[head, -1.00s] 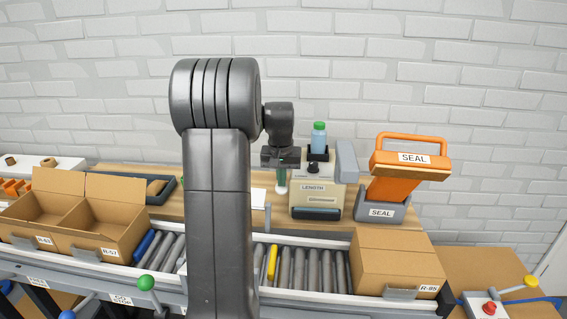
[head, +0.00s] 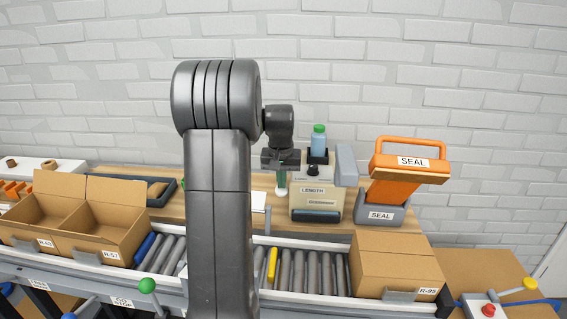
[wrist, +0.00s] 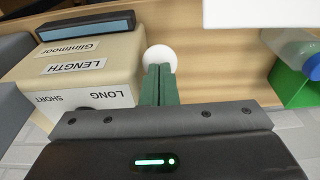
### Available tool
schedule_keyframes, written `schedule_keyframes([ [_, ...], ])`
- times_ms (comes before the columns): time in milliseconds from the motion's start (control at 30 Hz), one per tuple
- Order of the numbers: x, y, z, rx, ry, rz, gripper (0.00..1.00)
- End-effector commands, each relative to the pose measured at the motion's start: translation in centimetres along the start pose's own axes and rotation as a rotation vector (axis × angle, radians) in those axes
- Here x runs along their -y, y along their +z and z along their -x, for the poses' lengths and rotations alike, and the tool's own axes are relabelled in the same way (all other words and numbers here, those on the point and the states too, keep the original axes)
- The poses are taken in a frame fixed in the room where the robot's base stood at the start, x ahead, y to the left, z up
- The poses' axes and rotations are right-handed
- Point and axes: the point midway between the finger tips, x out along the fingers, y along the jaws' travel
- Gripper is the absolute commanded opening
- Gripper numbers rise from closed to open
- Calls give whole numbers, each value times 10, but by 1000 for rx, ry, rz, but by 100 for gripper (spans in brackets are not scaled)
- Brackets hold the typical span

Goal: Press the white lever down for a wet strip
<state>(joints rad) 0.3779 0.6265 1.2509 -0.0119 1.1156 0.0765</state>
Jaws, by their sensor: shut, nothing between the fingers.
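The white lever shows as a round white knob (wrist: 160,57) beside the beige dispenser (wrist: 85,70), which is labelled LENGTH. In the head view the knob (head: 281,191) is low at the left side of the dispenser (head: 302,187). My gripper (wrist: 159,70) points at the knob with its green fingers shut together and empty. The fingertips overlap the knob's near edge in the wrist view; I cannot tell if they touch it. In the head view my gripper (head: 282,184) is just above the knob. The lever's arm is hidden.
A blue bottle (head: 319,142) stands on the dispenser's back. An orange sealer (head: 402,175) is to the right. A white pad (head: 259,202) lies left of the knob. A roller conveyor (head: 305,268) with cardboard boxes (head: 393,265) runs in front.

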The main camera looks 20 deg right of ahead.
Motion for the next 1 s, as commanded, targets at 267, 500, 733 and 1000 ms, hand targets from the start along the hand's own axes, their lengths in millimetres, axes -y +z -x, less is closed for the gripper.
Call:
schedule_keyframes([
  [267, 0, -10, 26, -2, 0, 0, 0],
  [500, 0, -16, 44, -1, 0, 0, 0],
  [733, 0, -23, 61, 0, 0, 0, 0],
  [1000, 0, -31, 80, -1, 0, 0, 0],
])
